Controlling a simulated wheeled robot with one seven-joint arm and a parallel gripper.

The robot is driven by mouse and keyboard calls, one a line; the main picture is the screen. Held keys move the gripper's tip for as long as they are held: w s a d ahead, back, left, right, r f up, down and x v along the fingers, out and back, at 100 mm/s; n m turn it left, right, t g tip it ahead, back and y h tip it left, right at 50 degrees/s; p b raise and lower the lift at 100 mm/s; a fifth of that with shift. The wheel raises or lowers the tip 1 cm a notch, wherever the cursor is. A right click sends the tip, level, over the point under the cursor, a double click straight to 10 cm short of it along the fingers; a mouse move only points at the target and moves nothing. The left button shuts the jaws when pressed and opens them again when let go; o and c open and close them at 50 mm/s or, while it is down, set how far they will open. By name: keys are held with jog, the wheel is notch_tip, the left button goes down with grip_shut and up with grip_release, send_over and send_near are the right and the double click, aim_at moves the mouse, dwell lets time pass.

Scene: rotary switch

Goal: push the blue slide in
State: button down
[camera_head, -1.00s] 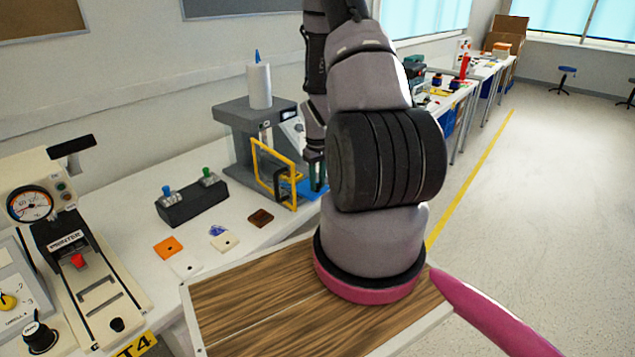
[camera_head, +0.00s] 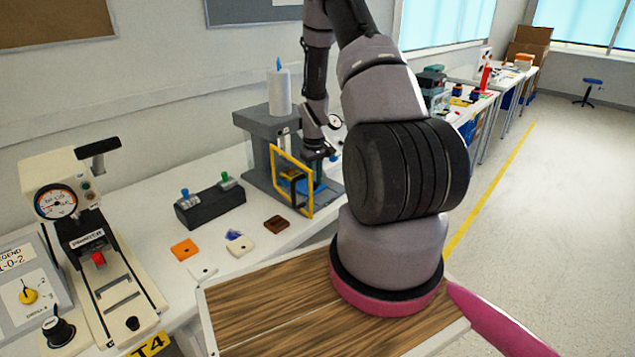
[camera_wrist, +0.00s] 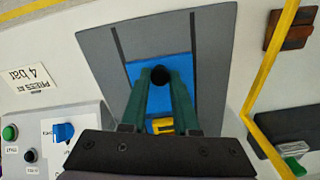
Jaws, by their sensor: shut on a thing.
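The blue slide (camera_head: 300,186) lies in the grey press (camera_head: 262,122), partly hidden behind the yellow frame (camera_head: 277,165). In the wrist view the blue slide (camera_wrist: 160,103) sits on a grey plate (camera_wrist: 215,85) between two dark guide lines. A black round knob (camera_wrist: 160,75) stands on it. My gripper (camera_wrist: 161,78) is shut on this knob with its green fingers. A small yellow piece (camera_wrist: 162,126) lies on the slide near the gripper's base. In the head view my gripper (camera_head: 318,178) is small and partly hidden at the press opening.
The yellow frame stands upright close beside my gripper. A black box with a blue and a green switch (camera_head: 210,203) and several small tiles lie on the white table to the left. A wooden board (camera_head: 275,308) is in front.

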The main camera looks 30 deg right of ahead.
jog(key=c, duration=0.7)
grip_release()
jog(key=shift+o, duration=0.2)
notch_tip(320, 180, up, 11)
jog(key=shift+f, duration=0.1)
